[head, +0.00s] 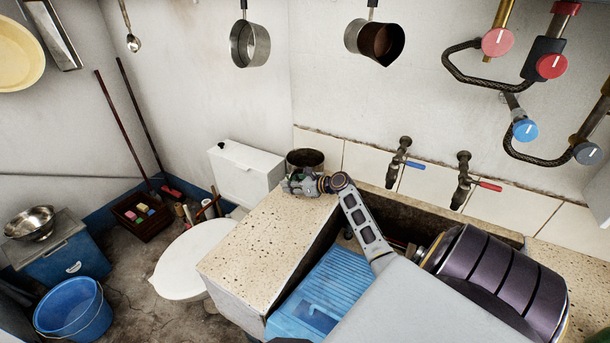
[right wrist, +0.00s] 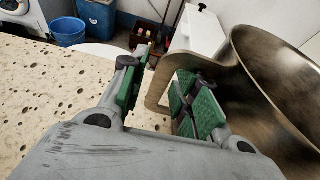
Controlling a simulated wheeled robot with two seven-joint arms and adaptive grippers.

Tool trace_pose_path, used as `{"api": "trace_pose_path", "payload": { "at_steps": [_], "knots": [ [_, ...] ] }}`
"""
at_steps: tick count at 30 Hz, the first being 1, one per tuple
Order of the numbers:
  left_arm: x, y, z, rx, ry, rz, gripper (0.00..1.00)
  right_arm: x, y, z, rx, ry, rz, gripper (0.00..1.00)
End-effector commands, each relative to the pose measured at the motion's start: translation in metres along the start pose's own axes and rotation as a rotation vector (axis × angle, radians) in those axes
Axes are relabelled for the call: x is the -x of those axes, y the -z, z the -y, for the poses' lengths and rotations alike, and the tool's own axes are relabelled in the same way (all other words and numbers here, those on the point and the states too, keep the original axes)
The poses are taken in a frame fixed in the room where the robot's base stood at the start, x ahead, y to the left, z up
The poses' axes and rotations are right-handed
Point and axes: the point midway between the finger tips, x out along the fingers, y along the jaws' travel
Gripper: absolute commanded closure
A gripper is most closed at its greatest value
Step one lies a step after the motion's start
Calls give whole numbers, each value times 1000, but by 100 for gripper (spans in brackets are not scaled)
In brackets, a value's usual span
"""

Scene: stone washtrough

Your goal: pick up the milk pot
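The milk pot (head: 305,158) is a dark metal pot standing at the back of the speckled stone counter, by the tiled wall. In the right wrist view the pot (right wrist: 270,85) fills the right side, with its looped strap handle (right wrist: 157,92) pointing left. My right gripper (head: 292,185) is just in front of the pot in the head view. In the right wrist view its green-padded fingers (right wrist: 160,78) are apart, one on each side of the handle's outer strip, with visible gaps. The right finger hides part of the handle. My left gripper is not in view.
The stone counter (head: 262,235) borders a sink with a blue washboard (head: 335,285). Two taps (head: 400,160) stick out of the tiles to the right. Two pans (head: 250,45) hang above. A white toilet (head: 190,262) stands left of the counter.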

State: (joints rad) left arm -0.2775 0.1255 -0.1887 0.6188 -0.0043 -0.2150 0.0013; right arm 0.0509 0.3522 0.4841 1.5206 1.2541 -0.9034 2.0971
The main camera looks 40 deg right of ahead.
Motion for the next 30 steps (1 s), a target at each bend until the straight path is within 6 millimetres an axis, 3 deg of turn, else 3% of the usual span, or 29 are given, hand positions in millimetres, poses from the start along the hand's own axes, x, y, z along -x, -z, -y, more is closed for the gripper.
{"api": "trace_pose_path", "payload": {
  "at_steps": [7,15,30],
  "knots": [
    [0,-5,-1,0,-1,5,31,0,0,0,0,0,0,70],
    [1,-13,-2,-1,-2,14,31,0,0,0,0,0,0,100],
    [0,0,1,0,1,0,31,1,-2,1,2,1,3,100]
  ]
}}
